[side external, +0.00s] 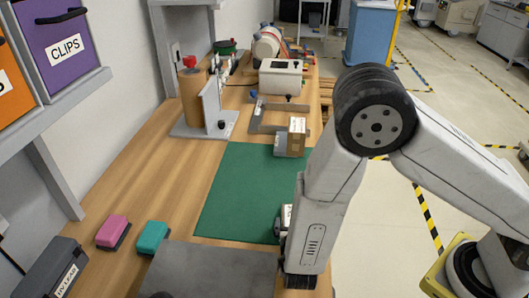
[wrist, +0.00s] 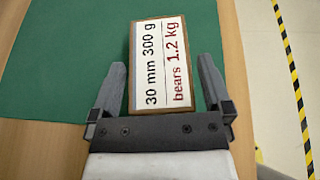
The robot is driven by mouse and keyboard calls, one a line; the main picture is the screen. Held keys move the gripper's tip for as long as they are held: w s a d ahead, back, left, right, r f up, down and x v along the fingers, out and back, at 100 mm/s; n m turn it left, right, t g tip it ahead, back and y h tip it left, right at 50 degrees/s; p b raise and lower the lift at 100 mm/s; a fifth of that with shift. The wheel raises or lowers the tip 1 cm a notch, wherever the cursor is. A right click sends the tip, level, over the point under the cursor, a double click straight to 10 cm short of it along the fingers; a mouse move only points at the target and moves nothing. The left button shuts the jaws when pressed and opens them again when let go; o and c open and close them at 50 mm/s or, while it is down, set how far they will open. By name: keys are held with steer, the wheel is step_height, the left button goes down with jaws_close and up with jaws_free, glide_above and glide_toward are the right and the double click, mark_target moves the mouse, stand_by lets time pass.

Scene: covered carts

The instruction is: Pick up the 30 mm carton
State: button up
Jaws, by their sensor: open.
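The 30 mm carton (wrist: 170,65) shows in the wrist view as a brown box with a white label on its upper face, reading "30 mm 300 g" and "bears 1.2 kg". It is over the green mat near the mat's right edge, slightly tilted in the picture. My gripper (wrist: 162,68) is open, with one grey finger to each side of the carton's near part. Gaps show between both fingers and the carton. In the side view my gripper is mostly hidden behind my arm, and I cannot clearly make out this carton there.
The green mat (side external: 235,190) lies on the wooden bench. A brown box (side external: 297,135) stands by its far edge beside a grey block (side external: 281,146). Pink (side external: 113,231) and teal (side external: 153,237) blocks sit at the left front. A grey plate (side external: 215,272) lies in front.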

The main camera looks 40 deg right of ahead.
steer(key=shift+c, duration=0.2)
jaws_close()
steer(key=shift+r, duration=0.1)
step_height(320, 180, up, 10)
stand_by(0.9)
stand_by(0.5)
